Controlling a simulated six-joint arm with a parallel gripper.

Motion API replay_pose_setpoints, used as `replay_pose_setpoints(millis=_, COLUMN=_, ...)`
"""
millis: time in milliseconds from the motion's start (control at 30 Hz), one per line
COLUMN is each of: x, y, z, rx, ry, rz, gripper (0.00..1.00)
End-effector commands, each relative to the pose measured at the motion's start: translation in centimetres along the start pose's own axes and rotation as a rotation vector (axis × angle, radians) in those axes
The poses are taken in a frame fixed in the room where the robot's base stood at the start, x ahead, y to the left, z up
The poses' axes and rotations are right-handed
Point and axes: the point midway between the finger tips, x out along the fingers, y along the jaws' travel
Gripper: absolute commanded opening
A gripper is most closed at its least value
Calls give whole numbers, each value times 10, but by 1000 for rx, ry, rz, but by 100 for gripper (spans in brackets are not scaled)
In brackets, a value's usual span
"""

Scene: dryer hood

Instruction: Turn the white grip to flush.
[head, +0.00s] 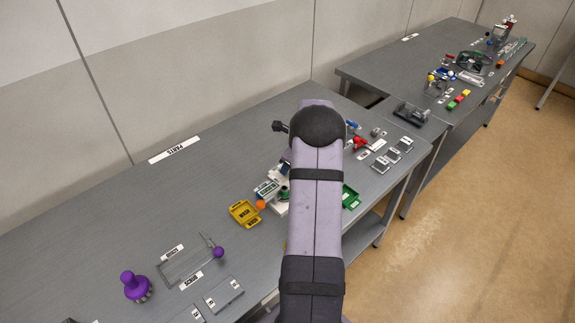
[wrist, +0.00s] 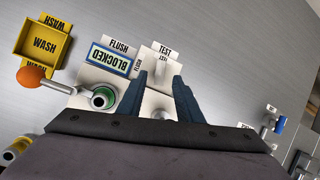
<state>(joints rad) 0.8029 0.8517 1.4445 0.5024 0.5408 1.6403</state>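A white device (wrist: 98,76) with a screen reading BLOCKED (wrist: 109,60) lies ahead of my gripper in the wrist view. FLUSH (wrist: 119,46) and TEST (wrist: 164,50) labels stand at its far edge. My gripper (wrist: 159,82) has its two blue fingers apart, pointing at the device's TEST side. A white part (wrist: 156,101) shows between the fingers; I cannot tell whether it is the white grip or whether they touch it. A green-ringed round port (wrist: 102,97) and a lever with an orange ball (wrist: 31,77) are left of the fingers. In the head view my arm hides much of the device (head: 278,208).
A yellow WASH bin (wrist: 45,42) is left of the device, and also shows in the head view (head: 244,213). A green tray (head: 350,197) and grey blocks (head: 381,165) lie to the right. A purple knob (head: 135,286) stands front left. The back left table is clear.

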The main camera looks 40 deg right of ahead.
Motion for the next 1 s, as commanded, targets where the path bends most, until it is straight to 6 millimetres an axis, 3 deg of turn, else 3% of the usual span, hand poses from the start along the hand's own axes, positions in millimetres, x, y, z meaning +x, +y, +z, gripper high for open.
replay_pose_setpoints(millis=300, x=23, y=0, z=0, rx=0, ry=0, rz=0, gripper=32)
replay_pose_setpoints(millis=633, x=25, y=0, z=0, rx=0, ry=0, rz=-1, gripper=32)
replay_pose_setpoints(millis=767, x=25, y=0, z=0, rx=0, ry=0, rz=0, gripper=1)
replay_pose_setpoints(millis=1000, x=25, y=0, z=0, rx=-3, ry=-1, rz=1, gripper=0)
